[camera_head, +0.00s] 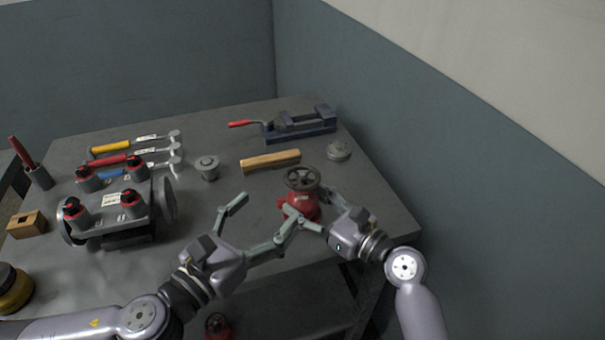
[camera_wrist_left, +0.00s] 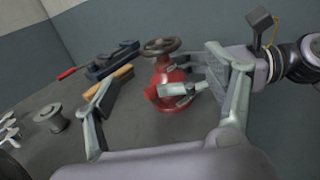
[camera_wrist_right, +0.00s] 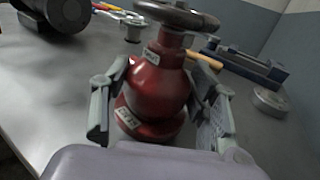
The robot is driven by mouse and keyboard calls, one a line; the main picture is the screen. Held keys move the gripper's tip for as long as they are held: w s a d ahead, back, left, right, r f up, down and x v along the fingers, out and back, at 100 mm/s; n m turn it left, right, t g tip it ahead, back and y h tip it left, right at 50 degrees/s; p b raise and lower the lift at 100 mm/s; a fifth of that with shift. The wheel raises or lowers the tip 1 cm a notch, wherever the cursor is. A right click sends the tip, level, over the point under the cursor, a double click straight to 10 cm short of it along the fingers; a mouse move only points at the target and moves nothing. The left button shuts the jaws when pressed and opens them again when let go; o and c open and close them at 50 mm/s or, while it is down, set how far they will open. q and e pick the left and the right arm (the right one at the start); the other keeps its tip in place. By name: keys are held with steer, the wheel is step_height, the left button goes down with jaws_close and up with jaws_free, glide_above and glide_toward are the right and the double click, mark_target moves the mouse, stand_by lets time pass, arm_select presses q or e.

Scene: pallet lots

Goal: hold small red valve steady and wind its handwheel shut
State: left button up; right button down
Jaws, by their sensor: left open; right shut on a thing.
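The small red valve (camera_head: 304,207) stands upright near the right side of the bench, with its dark handwheel (camera_head: 302,179) on top. My right gripper (camera_head: 318,206) is shut on the valve's body; the right wrist view shows a finger on each side of the red body (camera_wrist_right: 150,90). My left gripper (camera_head: 262,224) is open and empty, to the left of the valve and lower than the handwheel. In the left wrist view its fingers are spread wide, with the valve (camera_wrist_left: 170,98) beyond them and the handwheel (camera_wrist_left: 161,46) clear of them.
A wooden-handled tool (camera_head: 270,161), a blue vise (camera_head: 300,125) with a red handle and a round grey disc (camera_head: 339,151) lie behind the valve. A grey spool (camera_head: 207,167) and a large flanged fitting (camera_head: 112,222) stand left. Another red valve (camera_head: 217,326) shows below the bench.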

mark_target(302, 175)
arm_select(q)
steer(key=x, duration=1.2)
steer(key=shift+s, duration=0.1)
steer(key=shift+c, duration=0.3)
steer(key=c, duration=1.1)
